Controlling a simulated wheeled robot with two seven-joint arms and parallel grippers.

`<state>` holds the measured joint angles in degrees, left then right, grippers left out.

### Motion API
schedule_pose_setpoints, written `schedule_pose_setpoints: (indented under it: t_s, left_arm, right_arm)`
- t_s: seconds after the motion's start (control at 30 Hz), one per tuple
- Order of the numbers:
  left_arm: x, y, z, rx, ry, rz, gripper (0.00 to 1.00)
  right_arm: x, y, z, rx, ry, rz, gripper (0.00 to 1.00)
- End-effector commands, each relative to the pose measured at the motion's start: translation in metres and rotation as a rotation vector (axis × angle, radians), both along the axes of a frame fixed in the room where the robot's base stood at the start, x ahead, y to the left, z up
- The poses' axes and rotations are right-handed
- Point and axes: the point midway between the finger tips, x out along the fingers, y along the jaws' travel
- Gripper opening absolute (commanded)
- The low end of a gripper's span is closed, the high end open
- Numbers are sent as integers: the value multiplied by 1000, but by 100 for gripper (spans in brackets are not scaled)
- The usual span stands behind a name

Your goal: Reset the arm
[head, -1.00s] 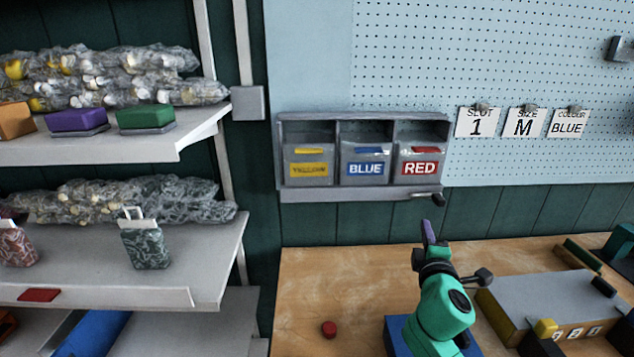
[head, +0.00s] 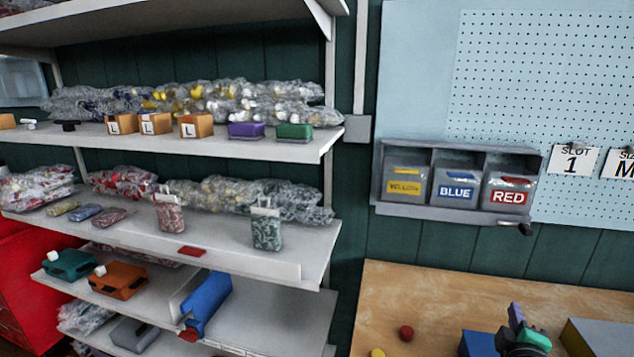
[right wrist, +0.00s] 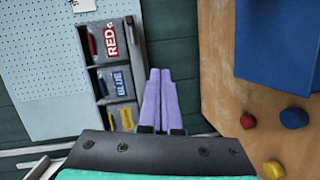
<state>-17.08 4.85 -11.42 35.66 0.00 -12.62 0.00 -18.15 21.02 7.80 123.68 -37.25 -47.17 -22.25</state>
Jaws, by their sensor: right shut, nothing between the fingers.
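My right gripper (head: 516,317) shows at the bottom right of the head view, low over the workbench, with its arm cut off by the frame edge. In the right wrist view its two purple fingers (right wrist: 157,98) lie together, shut and empty. They point towards the wall unit with the yellow, blue and red bins, apart from it. My left gripper is in neither view.
The wooden bench (head: 440,300) carries a red round piece (head: 406,333), a yellow one (head: 377,353) and a blue box (head: 478,344) beside my arm. A loaded shelf rack (head: 270,262) stands left. The bin unit (head: 460,212) hangs on the wall.

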Motion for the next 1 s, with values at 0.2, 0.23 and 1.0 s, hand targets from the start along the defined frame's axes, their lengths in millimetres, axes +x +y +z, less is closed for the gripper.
schedule_pose_setpoints:
  t_s: [0.2,0.23,1.0]
  left_arm:
    - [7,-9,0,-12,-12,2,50]
    - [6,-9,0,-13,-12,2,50]
    - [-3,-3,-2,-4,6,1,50]
  right_arm:
    - [-21,22,-53,274,72,-51,0]
    - [-25,26,-62,319,87,-62,0]
    - [-152,196,-241,1197,629,-333,0]
